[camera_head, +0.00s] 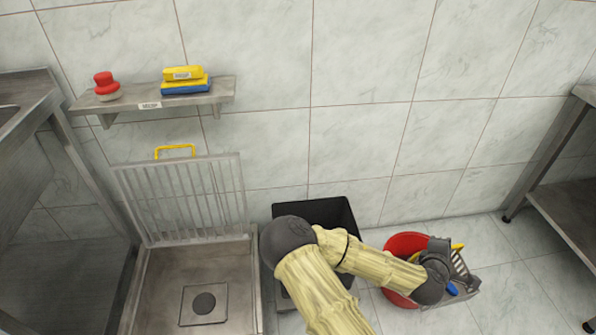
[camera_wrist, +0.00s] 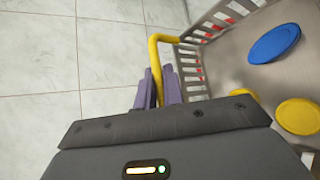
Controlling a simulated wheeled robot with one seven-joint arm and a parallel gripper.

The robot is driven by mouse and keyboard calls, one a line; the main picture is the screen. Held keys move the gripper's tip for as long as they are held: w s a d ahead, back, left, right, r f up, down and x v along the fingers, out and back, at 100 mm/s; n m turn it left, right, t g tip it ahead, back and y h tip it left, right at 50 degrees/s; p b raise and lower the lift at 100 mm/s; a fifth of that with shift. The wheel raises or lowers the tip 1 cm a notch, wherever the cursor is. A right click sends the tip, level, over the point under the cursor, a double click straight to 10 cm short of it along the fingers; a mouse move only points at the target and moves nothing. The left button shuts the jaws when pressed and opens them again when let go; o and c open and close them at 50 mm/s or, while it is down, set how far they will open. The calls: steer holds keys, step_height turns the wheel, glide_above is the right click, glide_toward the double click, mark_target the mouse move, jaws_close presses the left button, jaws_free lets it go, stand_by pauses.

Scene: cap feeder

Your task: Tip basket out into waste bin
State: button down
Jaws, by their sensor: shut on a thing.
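My gripper (camera_wrist: 157,88) is shut on the yellow handle (camera_wrist: 161,41) of a grey slatted basket (camera_wrist: 228,62). In the wrist view a blue disc (camera_wrist: 274,43) and two yellow discs (camera_wrist: 259,98) lie inside the basket. In the head view the basket (camera_head: 463,283) is at the right, partly hidden by my wrist, and overlaps the right side of a red bucket (camera_head: 402,243). Its height above the floor is unclear. A black open bin (camera_head: 340,217) stands against the wall to the left, partly hidden by my arm.
A steel basin (camera_head: 158,285) with a raised grate (camera_head: 185,200) stands left of the black bin. A wall shelf (camera_head: 210,97) holds a red-topped object (camera_head: 106,85) and yellow and blue blocks (camera_head: 185,82). Steel tables flank both sides. Floor at right is clear.

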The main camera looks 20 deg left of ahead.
steer(key=w+a+n+y+p, duration=0.15)
steer(key=w+a, duration=0.25)
steer(key=a, duration=0.4)
steer(key=w+a+f+n+y, duration=0.1)
steer(key=w+a+n+y, duration=0.25)
steer(key=a, duration=0.55)
steer(key=w+a+n+y+p, duration=0.1)
steer(key=w+a+y, duration=0.1)
steer(key=w+a, duration=0.45)
steer(key=s+a+n+g+y+p, duration=0.1)
steer(key=s+a+n+y, duration=0.1)
steer(key=a, duration=1.2)
steer(key=s+a+r+n+g+y+p, duration=0.1)
steer(key=s+a+n+y, duration=0.1)
steer(key=a, duration=1.1)
steer(key=shift+s+a+n+g+y, duration=0.15)
steer(key=shift+a+n+g+y, duration=0.2)
steer(key=shift+n+y, duration=0.4)
steer(key=shift+d+f, duration=0.1)
steer(key=shift+d, duration=0.05)
